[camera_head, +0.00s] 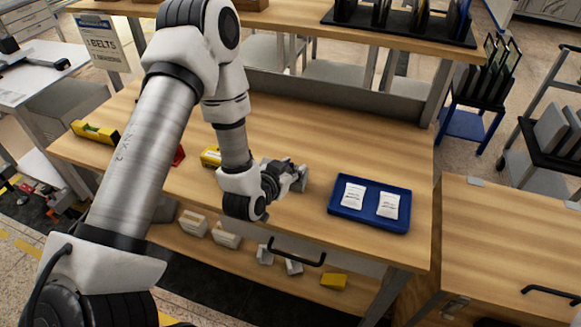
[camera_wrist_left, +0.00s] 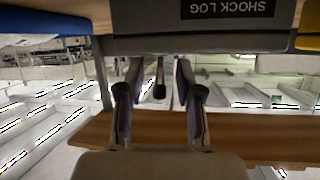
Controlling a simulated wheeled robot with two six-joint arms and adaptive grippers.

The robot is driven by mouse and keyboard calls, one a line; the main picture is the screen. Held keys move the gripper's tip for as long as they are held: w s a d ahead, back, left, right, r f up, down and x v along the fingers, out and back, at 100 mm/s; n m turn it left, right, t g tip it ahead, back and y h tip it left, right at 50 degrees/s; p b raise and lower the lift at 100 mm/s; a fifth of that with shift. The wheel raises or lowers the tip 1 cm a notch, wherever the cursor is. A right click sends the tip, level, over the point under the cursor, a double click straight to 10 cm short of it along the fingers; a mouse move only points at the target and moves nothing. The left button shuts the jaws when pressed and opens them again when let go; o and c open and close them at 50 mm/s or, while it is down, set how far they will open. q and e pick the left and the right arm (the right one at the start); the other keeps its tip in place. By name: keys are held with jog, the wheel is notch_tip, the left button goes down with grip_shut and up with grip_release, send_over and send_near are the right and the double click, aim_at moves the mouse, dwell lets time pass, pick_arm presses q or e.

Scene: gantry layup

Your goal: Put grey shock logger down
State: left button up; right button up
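The grey shock logger (camera_wrist_left: 200,42) fills the top of the left wrist view, its dark "SHOCK LOG" label upside down. In the head view it is a small grey block (camera_head: 303,182) at my left gripper, low by the wooden tabletop and partly hidden by the fingers. My left gripper (camera_wrist_left: 158,72) has its two fingers apart, with a gap on both sides of a thin dark-tipped post between them. The fingertips are at the logger's edge. In the head view the left gripper (camera_head: 287,174) is left of the blue tray. My right gripper is not in view.
The blue tray (camera_head: 368,225) holds two white packets (camera_head: 353,195). A yellow level (camera_head: 95,132) lies at the far left. The bench (camera_head: 350,140) behind the tray is clear.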

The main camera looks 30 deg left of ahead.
pick_arm(q)
jog(key=shift+r, duration=0.25)
jog(key=v, duration=0.2)
jog(key=shift+s, duration=0.45)
jog(key=shift+p+v, duration=0.45)
jog(key=shift+v, duration=0.75)
jog(key=p+v, duration=0.7)
jog(key=p, duration=0.2)
jog(key=s+d+f+g, duration=0.1)
jog(key=f, duration=0.1)
jog(key=s+d+f+g+h, duration=0.1)
jog(key=s+f+g, duration=0.1)
jog(key=f, duration=0.1)
jog(key=s+d+f+g, duration=0.1)
jog(key=d+f+g, duration=0.1)
jog(key=f, duration=0.1)
jog(key=shift+s+f, duration=0.2)
jog(key=shift+f, duration=0.05)
jog(key=s+d+f+g, duration=0.1)
jog(key=s+f+g, duration=0.2)
jog(key=s, duration=0.3)
jog(key=s+d+f+g, duration=0.1)
jog(key=s+f+g, duration=0.2)
jog(key=s+g, duration=0.2)
jog(key=shift+s+d, duration=0.15)
jog(key=shift+s, duration=0.75)
